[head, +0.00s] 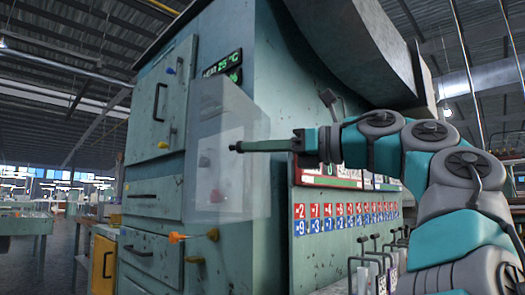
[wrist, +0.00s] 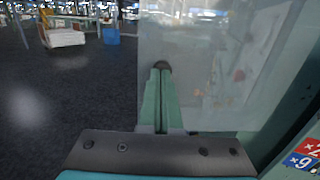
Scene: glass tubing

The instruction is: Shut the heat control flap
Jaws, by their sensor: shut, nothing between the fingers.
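The heat control flap (head: 229,118) is a clear, translucent panel on the teal cabinet's control side. In the wrist view the flap (wrist: 215,50) fills the upper middle and right as a hazy pane. My gripper (head: 236,147) is shut and empty, its fingers pointing left in the head view, overlapping the flap's right part. In the wrist view the closed fingertips (wrist: 162,68) overlap the flap near its left edge. I cannot tell whether they touch it.
The teal cabinet (head: 157,190) has doors, drawers, handles and a green digital display (head: 229,62). Orange and yellow knobs (head: 177,238) stick out below the flap. Red and blue number labels (head: 345,218) line its right side. Open floor (wrist: 60,90) lies left in the wrist view.

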